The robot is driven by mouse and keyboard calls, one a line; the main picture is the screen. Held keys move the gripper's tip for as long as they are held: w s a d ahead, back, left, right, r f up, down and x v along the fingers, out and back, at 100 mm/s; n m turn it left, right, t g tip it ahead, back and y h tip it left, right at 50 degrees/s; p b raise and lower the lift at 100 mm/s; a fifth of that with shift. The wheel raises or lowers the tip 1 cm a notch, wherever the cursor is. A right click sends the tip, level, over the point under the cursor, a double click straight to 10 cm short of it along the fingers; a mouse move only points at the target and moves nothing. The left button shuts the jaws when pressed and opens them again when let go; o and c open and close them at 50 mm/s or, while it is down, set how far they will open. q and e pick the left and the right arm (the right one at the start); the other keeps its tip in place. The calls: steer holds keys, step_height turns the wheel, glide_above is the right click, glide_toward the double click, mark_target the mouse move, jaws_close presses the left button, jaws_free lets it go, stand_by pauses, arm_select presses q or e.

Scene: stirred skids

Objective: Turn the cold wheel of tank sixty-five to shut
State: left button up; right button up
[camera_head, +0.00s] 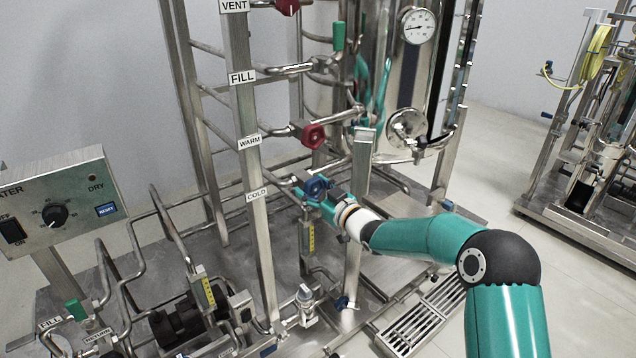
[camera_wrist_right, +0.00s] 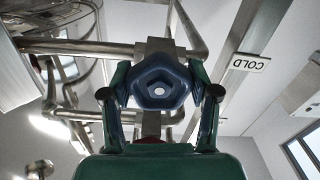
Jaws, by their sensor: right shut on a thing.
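The cold wheel is a small blue handwheel (camera_head: 316,188) on a pipe beside the white COLD label (camera_head: 257,194). In the right wrist view the blue wheel (camera_wrist_right: 160,85) fills the space between the fingers, and the COLD label (camera_wrist_right: 249,63) is at the upper right. My right gripper (camera_wrist_right: 160,95) is shut on the wheel, one green finger on each side. In the head view my right gripper (camera_head: 318,197) reaches the wheel from the lower right and partly hides it. No tank number is readable. My left gripper is not in view.
A red wheel (camera_head: 313,135) sits just above by the WARM label (camera_head: 249,142). Higher up are a green handle (camera_head: 339,36) and another red knob (camera_head: 288,6). A heater box (camera_head: 58,205) stands at left. A floor grate (camera_head: 424,318) lies below my right arm.

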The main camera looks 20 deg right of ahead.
steer(key=shift+w+d+r+m+p, duration=0.1)
steer(key=shift+d+m+p, duration=0.1)
steer(key=shift+m, duration=0.4)
steer(key=shift+d+m+p, duration=0.1)
steer(key=shift+m+p, duration=0.05)
steer(key=shift+m, duration=0.45)
steer(key=o, duration=1.2)
steer(key=shift+a, duration=0.15)
steer(key=v, duration=1.2)
